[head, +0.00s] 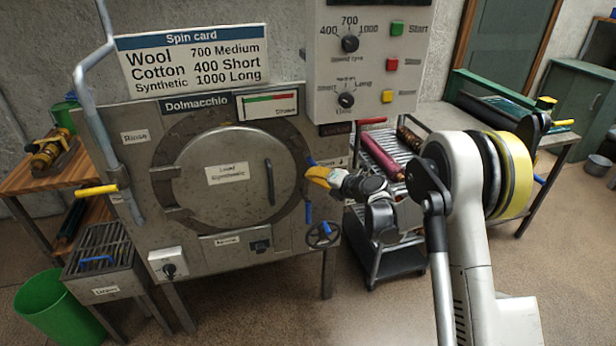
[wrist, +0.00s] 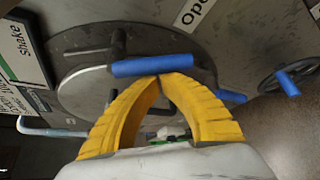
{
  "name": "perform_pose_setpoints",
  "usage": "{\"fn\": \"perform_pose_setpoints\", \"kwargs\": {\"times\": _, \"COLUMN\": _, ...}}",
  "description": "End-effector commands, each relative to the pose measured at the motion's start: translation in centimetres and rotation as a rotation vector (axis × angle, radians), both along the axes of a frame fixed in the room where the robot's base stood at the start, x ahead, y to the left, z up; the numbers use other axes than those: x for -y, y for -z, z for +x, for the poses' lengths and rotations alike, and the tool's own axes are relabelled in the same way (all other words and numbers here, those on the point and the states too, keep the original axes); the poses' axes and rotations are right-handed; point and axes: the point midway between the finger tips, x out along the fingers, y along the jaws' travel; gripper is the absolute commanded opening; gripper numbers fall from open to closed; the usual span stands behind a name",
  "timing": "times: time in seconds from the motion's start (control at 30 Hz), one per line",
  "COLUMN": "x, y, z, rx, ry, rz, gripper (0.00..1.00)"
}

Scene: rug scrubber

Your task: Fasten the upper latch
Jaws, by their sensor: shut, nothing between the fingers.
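The round steel door (head: 222,192) lies against the front of the washing machine and looks closed. The upper latch (head: 311,162) has a blue grip at the door's upper right rim. The same blue grip seems to be the larger one across the wrist view (wrist: 150,66). My gripper (head: 312,174) has yellow fingers that are shut and empty. In the wrist view the fingertips (wrist: 161,77) meet right at the blue grip's edge; I cannot tell whether they touch it. The lower latch (head: 308,213) has another blue grip, below my gripper.
A handwheel with a blue knob (head: 322,235) sits at the machine's lower right. The control box (head: 366,60) hangs above my gripper. A cart (head: 385,230) with rolled rugs stands to the right, behind my arm. Open floor lies in front.

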Motion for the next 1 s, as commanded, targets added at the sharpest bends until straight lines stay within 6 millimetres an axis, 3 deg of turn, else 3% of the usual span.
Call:
{"fn": "perform_pose_setpoints", "kwargs": {"times": 0.33, "x": 1.6, "y": -0.8, "z": 0.5, "rx": 0.090, "ry": -0.001, "rz": -0.310, "gripper": 0.00}}
{"fn": "perform_pose_setpoints", "kwargs": {"times": 1.0, "x": 3.9, "y": -2.8, "z": 1.1, "rx": 0.087, "ry": 0.002, "rz": -0.298, "gripper": 0.00}}
